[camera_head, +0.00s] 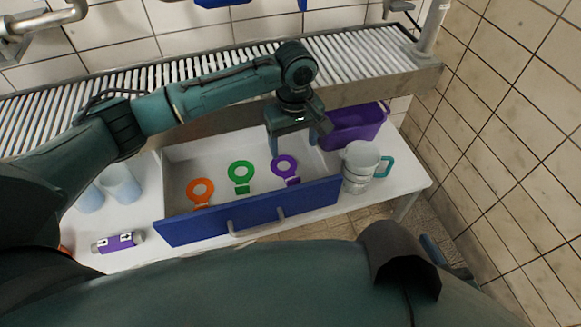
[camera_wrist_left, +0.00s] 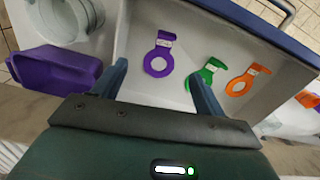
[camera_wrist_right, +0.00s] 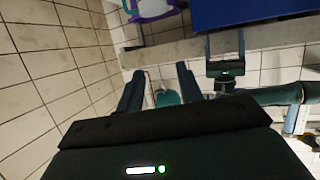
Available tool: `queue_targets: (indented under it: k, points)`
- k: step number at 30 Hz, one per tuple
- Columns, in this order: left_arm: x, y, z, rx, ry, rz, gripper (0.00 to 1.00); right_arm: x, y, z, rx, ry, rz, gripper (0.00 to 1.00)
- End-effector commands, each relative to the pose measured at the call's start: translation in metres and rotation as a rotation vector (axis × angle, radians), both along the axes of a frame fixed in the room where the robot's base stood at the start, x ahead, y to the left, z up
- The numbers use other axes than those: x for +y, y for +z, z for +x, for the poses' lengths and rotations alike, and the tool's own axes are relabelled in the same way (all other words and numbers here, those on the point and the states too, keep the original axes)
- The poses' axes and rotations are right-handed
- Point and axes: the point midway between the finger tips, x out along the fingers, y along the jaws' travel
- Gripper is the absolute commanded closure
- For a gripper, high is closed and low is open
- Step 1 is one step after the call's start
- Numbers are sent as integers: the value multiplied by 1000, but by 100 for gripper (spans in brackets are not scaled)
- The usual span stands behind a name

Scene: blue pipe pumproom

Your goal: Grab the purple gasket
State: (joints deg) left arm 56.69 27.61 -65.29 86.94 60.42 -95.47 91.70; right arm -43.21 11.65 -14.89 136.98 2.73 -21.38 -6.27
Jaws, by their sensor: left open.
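The purple gasket (camera_head: 292,181), a flat ring with a tab, lies in the right part of an open drawer (camera_head: 330,188) with a blue front. It also shows in the left wrist view (camera_wrist_left: 164,46), ahead of the fingers. My left gripper (camera_head: 296,143) is open and empty, pointing down above and just behind the gasket, with a gap that I cannot measure. In the left wrist view the ring lies between the spread fingertips (camera_wrist_left: 157,68). My right gripper (camera_wrist_right: 160,69) is open and empty, away from the drawer.
A green gasket (camera_head: 242,189) and an orange gasket (camera_head: 201,205) lie left of the purple one. A purple bin (camera_head: 355,128) and a pale jug (camera_head: 360,160) stand right of the drawer. A roller conveyor (camera_head: 215,65) runs behind. Drawer walls surround the gaskets.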

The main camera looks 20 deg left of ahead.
Motion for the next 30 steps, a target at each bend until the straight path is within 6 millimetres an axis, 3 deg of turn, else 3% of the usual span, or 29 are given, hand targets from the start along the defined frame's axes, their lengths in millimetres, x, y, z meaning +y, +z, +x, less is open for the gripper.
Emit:
queue_targets:
  k: [1, 6, 14, 21, 30]
  points:
    - [1, -15, 0, 2, 0, 2, 28, 2, -8, 1, 0, 7, -8, 64]
    - [0, -44, 0, -1, -1, 1, 28, 5, -17, 3, -2, 25, -32, 64]
    - [2, -64, -1, -2, -2, -1, 28, 7, -21, 6, -24, 32, -44, 64]
    - [7, -99, -4, -3, -2, 0, 28, 9, -22, 12, -142, 35, -39, 64]
    - [6, -107, -5, -3, -4, -1, 28, 10, -18, 13, -177, 37, -35, 64]
